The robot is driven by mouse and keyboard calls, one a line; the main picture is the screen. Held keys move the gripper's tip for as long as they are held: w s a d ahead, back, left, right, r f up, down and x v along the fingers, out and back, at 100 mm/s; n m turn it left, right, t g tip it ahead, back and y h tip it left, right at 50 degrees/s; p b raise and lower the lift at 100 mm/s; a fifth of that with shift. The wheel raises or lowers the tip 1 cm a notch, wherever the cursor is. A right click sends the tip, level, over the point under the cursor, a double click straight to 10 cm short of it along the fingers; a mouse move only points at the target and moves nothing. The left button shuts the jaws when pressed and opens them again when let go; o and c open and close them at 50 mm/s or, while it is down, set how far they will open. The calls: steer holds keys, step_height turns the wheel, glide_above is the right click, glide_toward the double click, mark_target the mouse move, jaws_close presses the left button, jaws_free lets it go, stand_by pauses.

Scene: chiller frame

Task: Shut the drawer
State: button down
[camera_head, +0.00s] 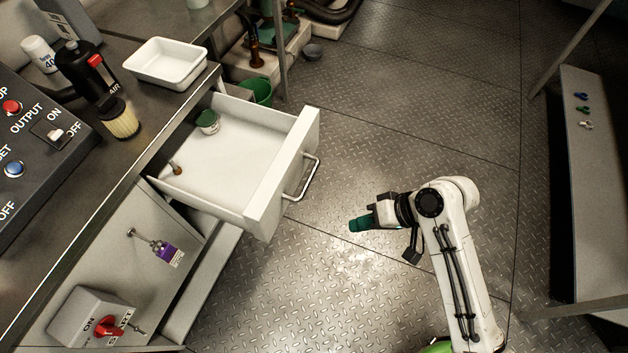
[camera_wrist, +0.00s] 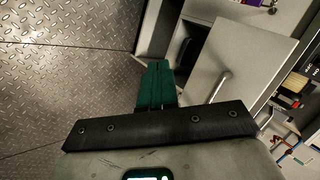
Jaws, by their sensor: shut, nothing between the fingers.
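The white drawer (camera_head: 225,178) stands pulled out from under the workbench in the head view. Its front panel (camera_head: 284,176) carries a silver bar handle (camera_head: 303,178). A green-lidded tin (camera_head: 207,121) and a small brass-coloured fitting (camera_head: 176,168) lie inside it. My gripper (camera_head: 356,224) has green fingers, is shut and empty, and is to the right of and apart from the handle, over the open floor. In the wrist view its fingers (camera_wrist: 156,86) are together, with a pale panel with a bar handle (camera_wrist: 220,86) to their right; I cannot tell whether this is the drawer.
A purple-tagged lock (camera_head: 166,252) hangs on the cabinet below. A green bucket (camera_head: 258,91) stands behind the drawer.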

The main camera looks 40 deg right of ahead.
steer(key=w+d+f+m+t+y+b, duration=0.25)
steer(key=w+f+t+b, duration=0.2)
steer(key=b, duration=0.25)
steer(key=m+t+b, duration=0.4)
steer(key=t+b, duration=0.1)
steer(key=t, duration=0.1)
glide_toward(303, 163)
steer(key=shift+y, duration=0.25)
steer(key=x, duration=0.6)
steer(key=shift+w+f, duration=0.3)
steer(key=shift+w, duration=0.2)
steer(key=shift+w+a, duration=0.1)
steer(key=shift+w, duration=0.05)
steer(key=shift+w+a, duration=0.2)
steer(key=shift+w, duration=0.05)
steer(key=b+x, duration=0.1)
steer(key=x, duration=0.8)
steer(key=b+x, duration=0.2)
steer(key=x, duration=0.7)
steer(key=f+b+x, duration=0.1)
steer(key=x, duration=0.8)
steer(key=shift+a+b, duration=0.15)
steer(key=shift+b, duration=0.25)
steer(key=shift+w+a+r, duration=0.1)
steer(key=shift+w+a, duration=0.05)
steer(key=shift+w, duration=0.2)
steer(key=shift+w+r, duration=0.15)
steer(key=shift+r, duration=0.05)
steer(key=shift+a+r, duration=0.1)
